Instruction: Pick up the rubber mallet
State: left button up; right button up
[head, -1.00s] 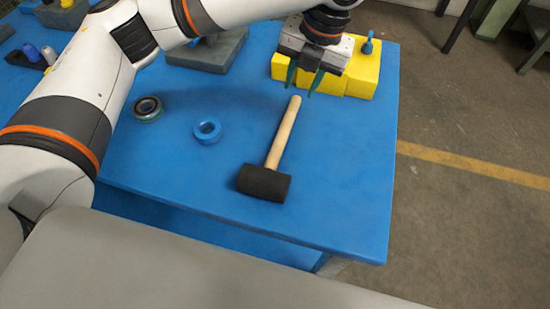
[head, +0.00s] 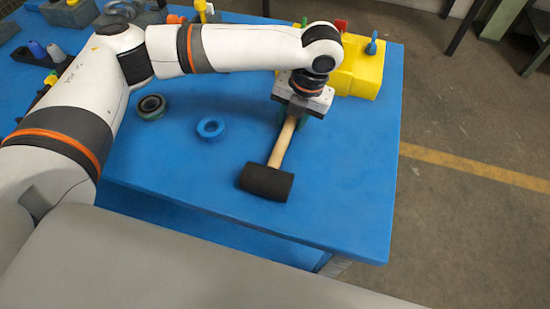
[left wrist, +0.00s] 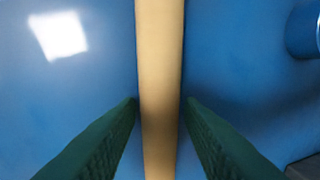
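The rubber mallet lies on the blue table, with its black head (head: 266,182) toward the front edge and its pale wooden handle (head: 283,143) pointing away. My left gripper (head: 291,117) is over the far end of the handle. In the left wrist view the handle (left wrist: 160,80) runs upright through the middle, between the two green fingers (left wrist: 160,110). The fingers stand on either side of it with narrow gaps at the tips, so the gripper looks open around or just above the handle. My right gripper is not in view.
A yellow block (head: 362,72) with a blue peg (head: 371,46) stands behind the gripper. A blue ring (head: 211,128) and a dark green-edged ring (head: 150,106) lie left of the mallet. The table's right side (head: 355,170) is clear.

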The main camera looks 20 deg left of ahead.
pick_arm(q)
jog(key=shift+c, duration=0.3)
grip_shut()
jog(key=shift+r, duration=0.1)
